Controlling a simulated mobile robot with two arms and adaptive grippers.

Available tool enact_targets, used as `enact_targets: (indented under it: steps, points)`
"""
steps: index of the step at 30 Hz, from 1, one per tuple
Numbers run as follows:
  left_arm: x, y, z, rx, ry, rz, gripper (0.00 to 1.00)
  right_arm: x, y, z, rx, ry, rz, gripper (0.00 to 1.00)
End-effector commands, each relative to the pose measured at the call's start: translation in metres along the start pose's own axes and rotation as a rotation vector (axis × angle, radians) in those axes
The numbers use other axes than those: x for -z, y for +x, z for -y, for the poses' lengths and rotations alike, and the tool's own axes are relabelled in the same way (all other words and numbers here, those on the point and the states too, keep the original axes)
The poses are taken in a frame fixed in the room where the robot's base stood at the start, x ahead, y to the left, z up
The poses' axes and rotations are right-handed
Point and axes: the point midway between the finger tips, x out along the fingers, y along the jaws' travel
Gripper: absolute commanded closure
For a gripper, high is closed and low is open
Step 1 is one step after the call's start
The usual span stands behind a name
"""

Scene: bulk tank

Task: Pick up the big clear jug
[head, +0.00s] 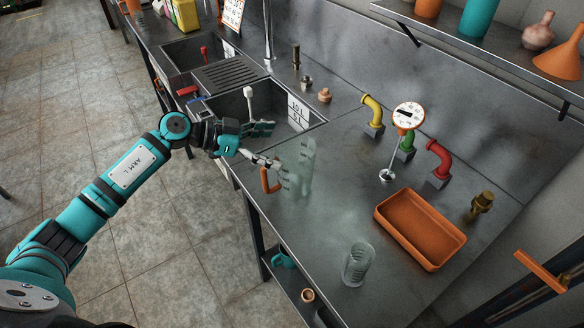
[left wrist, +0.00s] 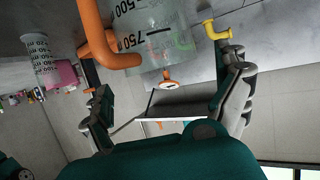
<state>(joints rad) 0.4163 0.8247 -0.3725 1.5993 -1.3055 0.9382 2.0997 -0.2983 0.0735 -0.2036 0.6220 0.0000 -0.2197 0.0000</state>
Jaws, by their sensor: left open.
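The big clear jug (head: 304,165) stands upright on the steel counter (head: 325,215), close to the front edge and just right of the sink. Its orange handle (head: 269,182) faces the front left. In the left wrist view the jug (left wrist: 155,35) shows large black volume marks, and its handle (left wrist: 98,38) hangs into the top of the picture. My left gripper (head: 266,146) is open beside the jug on the handle side, its fingers spread and nothing held. I cannot tell whether a finger touches the handle. My right gripper is not in view.
A smaller clear beaker (head: 357,264) stands nearer on the counter. An orange tray (head: 432,262), red pipe elbow (head: 439,158), yellow pipe elbow (head: 372,112) and round dial gauge (head: 408,116) are to the right. A sink (head: 275,105) lies behind left.

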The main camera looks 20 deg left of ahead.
Motion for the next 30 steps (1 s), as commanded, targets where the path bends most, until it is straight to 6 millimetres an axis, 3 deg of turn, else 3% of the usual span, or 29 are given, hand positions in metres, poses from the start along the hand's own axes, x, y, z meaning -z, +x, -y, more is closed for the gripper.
enact_targets:
  steps: [5,13,22,30]
  points:
    - [0.001,0.012,0.000,-0.001,-0.002,-0.002,0.00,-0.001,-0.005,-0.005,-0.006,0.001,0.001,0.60]
    - [-0.001,0.050,-0.001,-0.001,-0.001,-0.002,0.00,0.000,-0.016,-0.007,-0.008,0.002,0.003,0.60]
    - [-0.004,0.056,-0.001,0.001,0.000,0.001,0.00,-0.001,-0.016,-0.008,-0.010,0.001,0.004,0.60]
    - [-0.004,0.056,-0.001,0.001,0.000,0.001,0.34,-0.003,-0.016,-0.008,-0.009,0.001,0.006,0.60]
